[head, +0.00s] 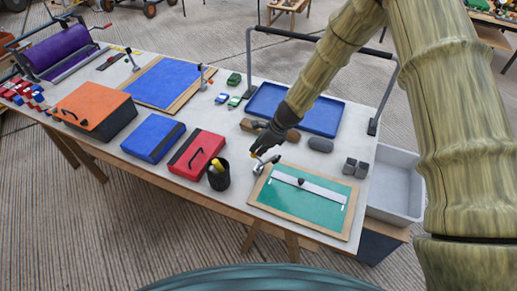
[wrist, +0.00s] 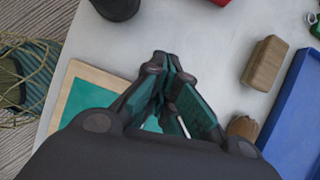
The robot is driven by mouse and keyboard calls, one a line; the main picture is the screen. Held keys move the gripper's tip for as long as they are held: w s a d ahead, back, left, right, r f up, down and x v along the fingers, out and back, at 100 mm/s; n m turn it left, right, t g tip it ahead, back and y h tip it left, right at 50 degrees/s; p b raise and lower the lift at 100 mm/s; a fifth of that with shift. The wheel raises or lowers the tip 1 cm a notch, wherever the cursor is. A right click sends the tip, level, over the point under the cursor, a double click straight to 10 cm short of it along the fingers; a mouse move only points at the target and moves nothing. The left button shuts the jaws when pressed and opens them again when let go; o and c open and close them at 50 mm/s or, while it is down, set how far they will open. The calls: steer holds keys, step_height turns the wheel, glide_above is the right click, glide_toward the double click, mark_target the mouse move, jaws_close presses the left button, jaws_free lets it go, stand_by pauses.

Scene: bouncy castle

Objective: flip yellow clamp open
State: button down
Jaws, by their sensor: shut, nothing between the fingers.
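A small silver hinge clamp (head: 259,167) sits at the back-left corner of a wood-framed green screen (head: 270,200). Its handle is partly hidden by my gripper, and I cannot make out its colour or whether it is open. The framed screen also shows in the wrist view (wrist: 85,98). My gripper (head: 258,152) is shut and empty, pointing down just above the clamp. In the wrist view, my gripper's fingertips (wrist: 163,62) meet, and the fingers hide the clamp. Two other upright clamps, an orange-tipped one (head: 203,77) and another (head: 131,58), stand by the blue framed screen (head: 160,83).
A black cup (head: 219,178) with a yellow item stands left of my gripper, beside a red box (head: 196,153). Wooden blocks (head: 265,130) and a blue tray (head: 315,112) lie behind. A black-topped metal rail (head: 300,38) arches over the tray. Grey blocks (head: 355,168) are at right.

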steer(key=shift+r, duration=0.1)
stand_by(0.3)
steer(key=w+a+r+p+v, duration=0.1)
steer(key=p+v, duration=0.6)
steer(key=v, duration=0.2)
steer(key=shift+a+r, duration=0.25)
steer(key=shift+s, duration=0.1)
